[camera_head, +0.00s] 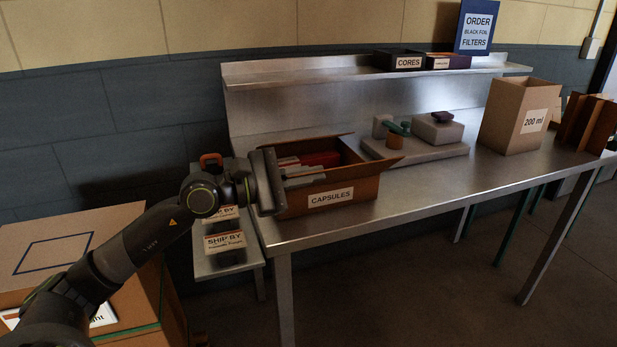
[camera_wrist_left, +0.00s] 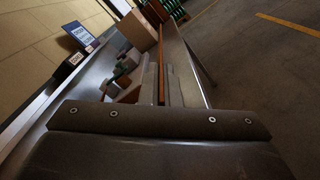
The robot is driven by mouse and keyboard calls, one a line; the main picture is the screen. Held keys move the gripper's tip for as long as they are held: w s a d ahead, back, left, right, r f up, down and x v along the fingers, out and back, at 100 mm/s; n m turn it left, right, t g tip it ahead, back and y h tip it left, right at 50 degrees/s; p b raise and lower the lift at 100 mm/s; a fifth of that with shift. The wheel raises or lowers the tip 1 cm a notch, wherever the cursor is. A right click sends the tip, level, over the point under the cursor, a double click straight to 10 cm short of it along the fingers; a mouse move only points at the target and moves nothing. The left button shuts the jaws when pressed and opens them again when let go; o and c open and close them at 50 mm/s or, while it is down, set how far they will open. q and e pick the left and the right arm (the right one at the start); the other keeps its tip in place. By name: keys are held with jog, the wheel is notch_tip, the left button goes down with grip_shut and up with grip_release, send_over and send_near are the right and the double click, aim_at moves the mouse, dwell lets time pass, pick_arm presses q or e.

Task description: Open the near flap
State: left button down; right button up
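The brown cardboard box marked CAPSULES (camera_head: 331,198) stands at the left end of the metal table. Its right flap (camera_head: 388,164) sticks outward, and dark red contents (camera_head: 322,158) show inside. My left gripper (camera_head: 322,174) is at the box's left side, its pale fingers pointing right just above the opening, near the front wall. In the left wrist view the two grey fingers (camera_wrist_left: 161,80) look apart, with a brown cardboard strip between them. I cannot tell whether they touch it. The gripper hides part of the near flap area. My right gripper is not in view.
A grey stepped stand (camera_head: 425,151) with small items is behind the box to the right. A tall 200 ml carton (camera_head: 518,116) stands farther right. A back shelf (camera_head: 300,71) holds CORES boxes (camera_head: 398,60). The front table strip (camera_head: 430,195) is clear.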

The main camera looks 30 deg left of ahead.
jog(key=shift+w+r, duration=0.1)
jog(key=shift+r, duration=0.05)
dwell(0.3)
pick_arm(q)
jog(key=c, duration=1.6)
grip_release()
jog(key=shift+c, duration=0.2)
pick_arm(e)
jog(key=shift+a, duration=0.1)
